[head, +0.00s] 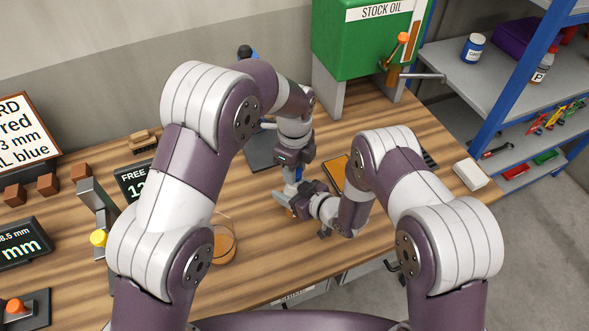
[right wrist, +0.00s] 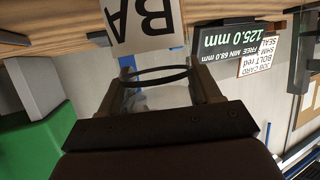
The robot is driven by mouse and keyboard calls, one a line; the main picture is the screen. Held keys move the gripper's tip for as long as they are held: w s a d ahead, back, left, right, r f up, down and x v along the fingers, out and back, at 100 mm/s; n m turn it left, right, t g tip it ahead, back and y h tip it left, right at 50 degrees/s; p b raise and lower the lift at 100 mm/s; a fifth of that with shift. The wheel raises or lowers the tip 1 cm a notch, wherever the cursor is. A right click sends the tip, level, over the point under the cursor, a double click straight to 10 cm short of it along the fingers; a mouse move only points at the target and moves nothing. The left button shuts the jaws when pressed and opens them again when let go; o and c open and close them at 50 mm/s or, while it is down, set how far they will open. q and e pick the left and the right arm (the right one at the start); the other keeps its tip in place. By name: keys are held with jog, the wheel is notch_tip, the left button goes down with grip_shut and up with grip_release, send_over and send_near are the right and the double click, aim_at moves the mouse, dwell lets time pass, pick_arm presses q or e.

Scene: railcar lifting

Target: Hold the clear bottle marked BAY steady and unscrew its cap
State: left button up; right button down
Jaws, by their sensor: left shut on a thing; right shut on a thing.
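The clear bottle marked BAY (head: 290,188) stands over the wooden bench, mostly hidden by my grippers in the head view. Its white label (right wrist: 140,22) shows upside down in the right wrist view, with only "BA" readable. My right gripper (right wrist: 155,92) is shut on the bottle from the side, with a finger on each side of the clear body. My left gripper (head: 295,168) points down over the top of the bottle and is shut on the cap (head: 298,174), of which a little blue shows. The contact at the cap is too small to see clearly.
A green STOCK OIL tank (head: 355,45) stands at the back. An amber dish (head: 222,242) and a dark display (head: 132,186) are to the left. An orange pad (head: 335,170) lies just right of the grippers. A white block (head: 470,174) sits near the right edge.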

pick_arm(q)
jog(key=shift+r, duration=2)
pick_arm(e)
jog(key=shift+c, duration=0.7)
grip_release()
jog(key=shift+d, duration=0.1)
